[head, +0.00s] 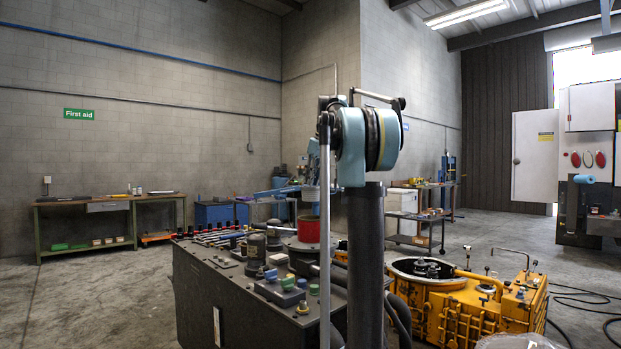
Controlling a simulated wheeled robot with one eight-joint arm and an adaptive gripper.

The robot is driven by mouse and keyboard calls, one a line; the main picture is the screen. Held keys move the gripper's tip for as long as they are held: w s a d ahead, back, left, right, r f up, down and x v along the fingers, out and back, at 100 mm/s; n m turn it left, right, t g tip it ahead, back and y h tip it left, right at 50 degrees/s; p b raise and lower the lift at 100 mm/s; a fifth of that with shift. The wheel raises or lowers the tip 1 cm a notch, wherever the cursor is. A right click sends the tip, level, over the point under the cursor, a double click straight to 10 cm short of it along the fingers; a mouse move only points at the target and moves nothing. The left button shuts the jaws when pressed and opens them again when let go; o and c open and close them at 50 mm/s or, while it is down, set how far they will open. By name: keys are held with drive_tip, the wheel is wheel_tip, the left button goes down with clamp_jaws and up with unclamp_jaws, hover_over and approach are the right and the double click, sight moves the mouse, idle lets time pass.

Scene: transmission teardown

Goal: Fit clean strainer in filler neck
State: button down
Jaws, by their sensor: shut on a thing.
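My arm stands in the middle of the head view and hides part of the scene. My gripper (313,178) shows small and partly hidden behind a silver rod of my arm, above the dark bench. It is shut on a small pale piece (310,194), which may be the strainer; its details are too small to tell. Below it, on the bench, stands a red cylinder (305,229). A yellow transmission housing (455,305) stands at the right, with a large round opening at its top. A smaller round ring (486,288) on it may be the filler neck; I cannot tell.
The dark bench (240,300) carries tools, dark canisters and small coloured blocks (286,284). A wooden workbench (85,205) stands by the left wall. A white machine cabinet (585,150) stands far right. Cables (590,300) lie on the right floor. The left floor is clear.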

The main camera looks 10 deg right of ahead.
sight(313, 191)
wheel_tip(313, 191, down, 13)
drive_tip(key=shift+r, duration=0.2)
idle(1.0)
drive_tip(key=shift+s+d+f, duration=0.1)
drive_tip(key=shift+s+f, duration=0.1)
drive_tip(key=shift+f, duration=0.75)
idle(1.2)
drive_tip(key=c, duration=1.5)
unclamp_jaws()
drive_tip(key=shift+o, duration=0.2)
drive_tip(key=shift+r, duration=0.25)
drive_tip(key=shift+r, duration=1.25)
drive_tip(key=shift+r, duration=0.15)
drive_tip(key=shift+r, duration=2.85)
